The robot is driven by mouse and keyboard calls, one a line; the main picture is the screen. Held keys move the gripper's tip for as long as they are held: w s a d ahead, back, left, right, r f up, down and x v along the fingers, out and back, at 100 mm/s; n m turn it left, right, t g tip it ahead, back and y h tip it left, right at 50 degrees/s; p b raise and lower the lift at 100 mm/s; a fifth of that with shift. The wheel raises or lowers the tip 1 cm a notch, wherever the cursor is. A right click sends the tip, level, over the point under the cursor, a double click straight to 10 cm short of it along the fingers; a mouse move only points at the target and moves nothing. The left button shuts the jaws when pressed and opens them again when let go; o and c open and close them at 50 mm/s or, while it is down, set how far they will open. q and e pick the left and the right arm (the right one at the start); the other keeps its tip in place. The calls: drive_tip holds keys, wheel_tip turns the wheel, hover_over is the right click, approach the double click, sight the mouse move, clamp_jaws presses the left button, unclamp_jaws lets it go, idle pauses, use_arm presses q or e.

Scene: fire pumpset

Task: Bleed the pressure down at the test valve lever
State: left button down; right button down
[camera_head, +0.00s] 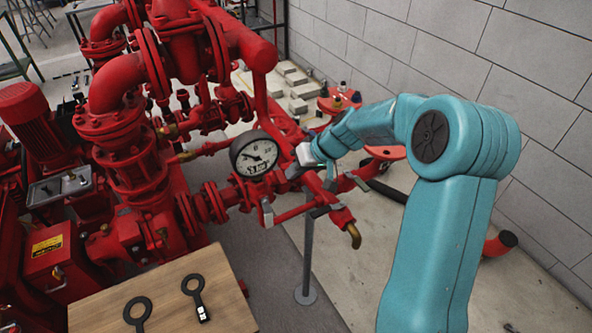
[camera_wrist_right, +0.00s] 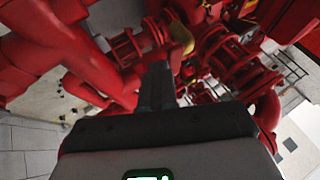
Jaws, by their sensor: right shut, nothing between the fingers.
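The red pipe run with the test valve shows in the head view, with a brass outlet (camera_head: 354,236) at its lower right end. Small grey lever-like pieces sit on this run, one on the left (camera_head: 267,213) and one nearer the outlet (camera_head: 321,210); I cannot tell which is the test valve lever. My right gripper (camera_head: 293,172) reaches in from the right, just right of the gauge and above these pieces. In the wrist view its dark fingers (camera_wrist_right: 158,70) are shut together, empty, in front of red pipework. Whether they touch anything is unclear. My left gripper is not in view.
A round white-faced pressure gauge (camera_head: 254,155) stands close left of my right gripper. A wooden table (camera_head: 225,290) with two dark ring-ended tools is at the bottom. Large red pump pipework (camera_head: 130,150) fills the left. A block wall (camera_head: 450,45) bounds the right; floor shows between.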

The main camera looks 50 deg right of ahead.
sight(278, 177)
drive_tip(key=shift+a+m, duration=0.2)
drive_tip(key=shift+m, duration=0.1)
drive_tip(key=m, duration=0.1)
drive_tip(key=a+m+h, duration=0.2)
drive_tip(key=shift+w+a+r+t+p, duration=0.1)
drive_tip(key=shift+w+a+t+p, duration=0.05)
drive_tip(key=shift+w+t+p, duration=0.15)
drive_tip(key=shift+w+a+p, duration=0.3)
drive_tip(key=shift+w+a, duration=0.1)
drive_tip(key=shift+a, duration=0.4)
